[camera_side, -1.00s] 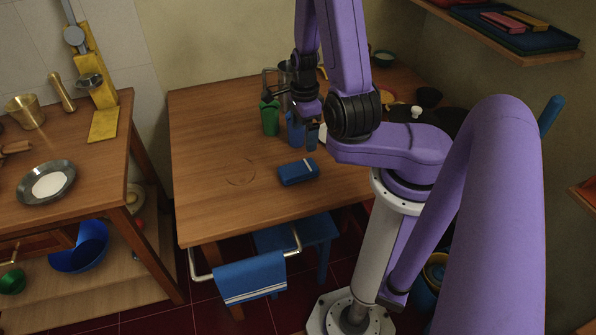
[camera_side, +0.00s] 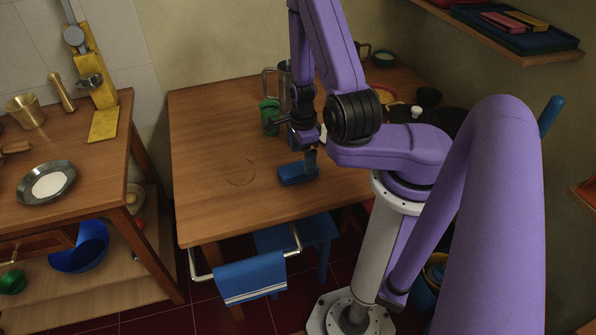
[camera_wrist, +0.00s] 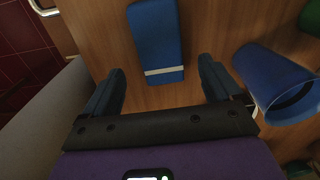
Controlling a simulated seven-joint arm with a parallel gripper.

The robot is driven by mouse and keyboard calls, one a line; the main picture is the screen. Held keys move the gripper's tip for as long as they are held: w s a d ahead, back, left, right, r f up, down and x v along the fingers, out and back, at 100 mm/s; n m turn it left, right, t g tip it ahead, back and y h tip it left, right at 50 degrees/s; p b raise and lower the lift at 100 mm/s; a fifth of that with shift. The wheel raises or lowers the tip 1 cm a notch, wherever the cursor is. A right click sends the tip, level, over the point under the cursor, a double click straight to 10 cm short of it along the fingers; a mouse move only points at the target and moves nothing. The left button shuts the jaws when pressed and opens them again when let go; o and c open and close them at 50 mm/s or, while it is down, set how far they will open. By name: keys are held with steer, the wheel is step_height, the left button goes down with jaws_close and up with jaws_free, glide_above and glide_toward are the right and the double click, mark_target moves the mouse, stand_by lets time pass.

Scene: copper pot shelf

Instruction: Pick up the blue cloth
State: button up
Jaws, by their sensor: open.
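A folded blue cloth (camera_side: 291,174) with a white stripe lies on the wooden table. It also shows in the wrist view (camera_wrist: 156,35), its striped end toward my gripper. My gripper (camera_side: 311,158) is open above the cloth's right end, and one finger hides part of it in the side view. In the wrist view my gripper (camera_wrist: 160,84) has its two fingers spread to either side of the striped end, with nothing held. I cannot tell the exact height of the fingertips above the table. Another blue cloth (camera_side: 250,278) with white stripes hangs from the rail at the table's front.
A blue cup (camera_wrist: 278,83) stands close to the right finger in the wrist view. The table's left half (camera_side: 215,150) is clear. A blue stool (camera_side: 318,232) is under the front edge.

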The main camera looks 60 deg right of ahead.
mark_target(300, 167)
steer(key=f, duration=0.3)
steer(key=shift+w+a, duration=0.2)
steer(key=shift+w, duration=0.05)
steer(key=shift+f, duration=0.8)
steer(key=shift+c, duration=0.3)
steer(key=c, duration=1.1)
steer(key=shift+r, duration=0.15)
step_height(300, 167, up, 10)
